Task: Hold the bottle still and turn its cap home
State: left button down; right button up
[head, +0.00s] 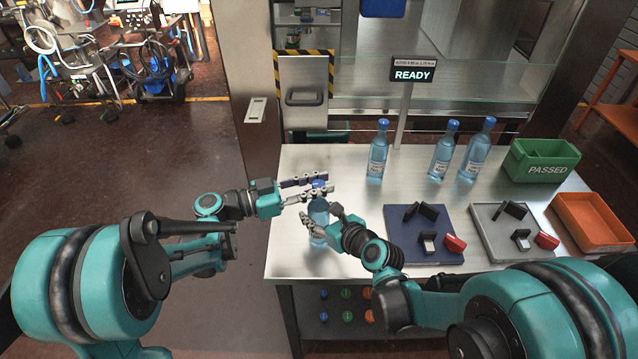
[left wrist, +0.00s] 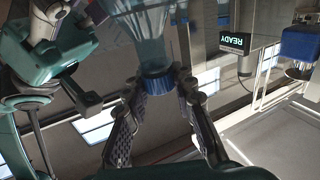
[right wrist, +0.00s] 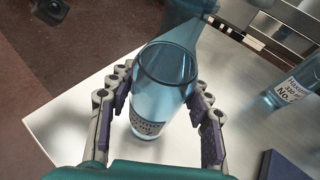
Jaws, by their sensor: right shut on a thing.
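The clear blue bottle (head: 318,222) stands upright near the left edge of the steel table, with its blue cap (head: 319,184) on top. My right gripper (head: 322,229) is shut around the bottle's body; the right wrist view shows the bottle (right wrist: 163,95) between its fingers, its label partly visible. My left gripper (head: 318,187) is at cap height, with one finger on each side of the cap. In the left wrist view the cap (left wrist: 158,87) lies between the open fingertips, very close to them. Whether a fingertip touches it is unclear.
Several capped bottles (head: 378,155) stand at the back of the table (head: 300,258). A blue mat (head: 405,250) and a grey mat (head: 490,237) hold small black and red parts. A green PASSED bin (head: 545,168) and an orange tray (head: 590,215) are at right. A READY sign (head: 412,74) stands behind.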

pick_arm(q)
jog(key=shift+m+g+h, duration=0.3)
jog(key=shift+m+g, duration=0.6)
jog(key=shift+g, duration=0.5)
jog(key=c, duration=1.2)
grip_release()
jog(key=shift+a, duration=0.1)
jog(key=s+a, duration=0.2)
jog(key=a, duration=0.9)
jog(key=shift+s+a, duration=0.15)
jog(key=shift+a, duration=0.15)
pick_arm(e)
jog(key=o, duration=1.4)
